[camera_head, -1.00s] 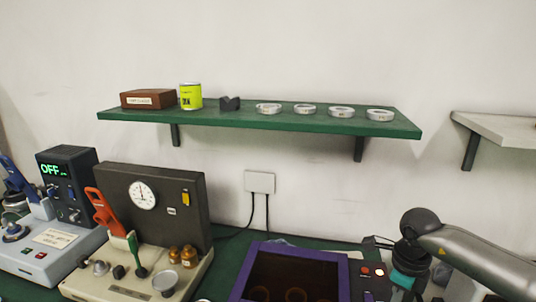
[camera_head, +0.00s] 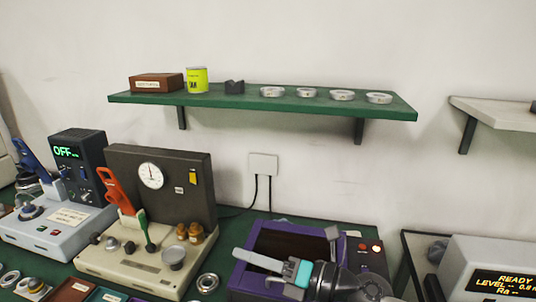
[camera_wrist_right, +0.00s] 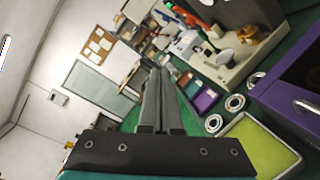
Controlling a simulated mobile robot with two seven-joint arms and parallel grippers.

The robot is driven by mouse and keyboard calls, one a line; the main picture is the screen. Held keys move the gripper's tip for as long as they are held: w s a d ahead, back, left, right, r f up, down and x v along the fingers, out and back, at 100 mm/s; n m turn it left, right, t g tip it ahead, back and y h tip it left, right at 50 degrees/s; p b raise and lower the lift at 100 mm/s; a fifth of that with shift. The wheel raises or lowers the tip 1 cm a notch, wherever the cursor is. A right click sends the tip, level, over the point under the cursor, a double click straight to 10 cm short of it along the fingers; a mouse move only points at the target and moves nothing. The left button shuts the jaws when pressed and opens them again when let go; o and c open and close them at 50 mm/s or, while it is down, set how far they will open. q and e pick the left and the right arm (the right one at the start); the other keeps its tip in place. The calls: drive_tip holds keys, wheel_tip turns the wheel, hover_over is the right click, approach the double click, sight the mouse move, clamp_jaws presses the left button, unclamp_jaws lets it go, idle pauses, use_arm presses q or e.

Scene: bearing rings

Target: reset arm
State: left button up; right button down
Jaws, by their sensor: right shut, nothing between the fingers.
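My right gripper (camera_head: 258,269) is in the lower middle of the head view, in front of the purple-framed box (camera_head: 244,248), with its fingers pointing left. In the right wrist view its two fingers (camera_wrist_right: 158,80) lie together with nothing between them. Bearing rings stand apart from it: several pale rings (camera_head: 342,95) sit in a row on the green shelf (camera_head: 260,103), and a metal ring (camera_head: 208,283) lies on the green bench. Metal rings also show in the right wrist view (camera_wrist_right: 235,102). My left gripper is in neither view.
A beige gauge station (camera_head: 120,262) with a dark panel stands left of my gripper. A blue-grey device (camera_head: 50,235) reading OFF is further left. A yellow-green tray (camera_wrist_right: 262,148) lies near my right wrist.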

drive_tip(key=w+d+r+m+t+h, duration=0.1)
drive_tip(key=d+m+t+h, duration=0.45)
drive_tip(key=m, duration=0.45)
drive_tip(key=w+d+r+m+t+h, duration=0.2)
drive_tip(key=d+m+t+h, duration=0.35)
drive_tip(key=m, duration=0.55)
drive_tip(key=s+d+f+m+g+h, duration=0.3)
drive_tip(key=s+d+f+m, duration=0.1)
drive_tip(key=f+m, duration=0.15)
drive_tip(key=s+d+f+m+g+h, duration=0.3)
drive_tip(key=s+d+f+m, duration=0.15)
drive_tip(key=f, duration=0.25)
drive_tip(key=s+f+m+g+y, duration=0.1)
drive_tip(key=s+f+m+g, duration=0.25)
drive_tip(key=s, duration=0.55)
drive_tip(key=s+f+m+g, duration=0.2)
drive_tip(key=s+f+g, duration=0.3)
drive_tip(key=s, duration=0.4)
wheel_tip(320, 180, down, 26)
drive_tip(key=s+g+b, duration=0.1)
drive_tip(key=g+b, duration=0.1)
drive_tip(key=b, duration=0.3)
drive_tip(key=s+d+f+b, duration=0.2)
drive_tip(key=s+f+b, duration=0.2)
drive_tip(key=s+f, duration=1.2)
wheel_tip(320, 180, down, 4)
drive_tip(key=shift+d+r+n+g, duration=0.2)
drive_tip(key=shift+d+n+g, duration=0.15)
drive_tip(key=shift+n+g, duration=0.1)
